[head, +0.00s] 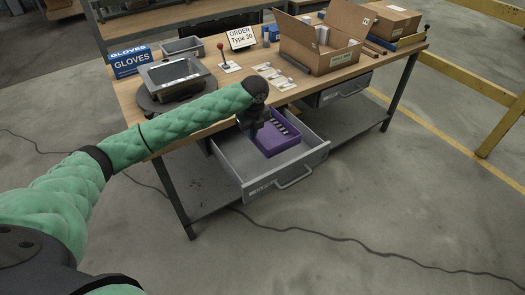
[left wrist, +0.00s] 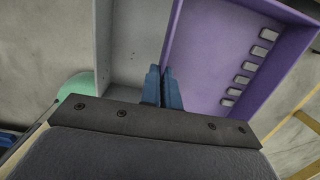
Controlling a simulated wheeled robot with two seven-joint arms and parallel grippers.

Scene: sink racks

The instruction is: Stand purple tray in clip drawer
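The purple tray (head: 283,146) is in or just over the open grey drawer (head: 228,165), toward its back right. It looks roughly level, open side up, with a row of slots along one side. I cannot tell whether it touches the drawer floor. My left gripper (head: 254,132) is at the tray's left wall. In the left wrist view, its blue fingers (left wrist: 163,88) are close together with the edge of the purple tray (left wrist: 205,55) between them. The grey drawer (left wrist: 130,45) shows to the left there. The drawer's front label is too small to read. My right gripper is not in view.
On the workbench (head: 190,118) stand an open cardboard box (head: 318,50), a grey bin on a dark round stand (head: 175,75), a red-knobbed lever (head: 226,62) and small bagged parts (head: 272,77). A second drawer (head: 340,90) is at the right. Floor in front is clear except a cable.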

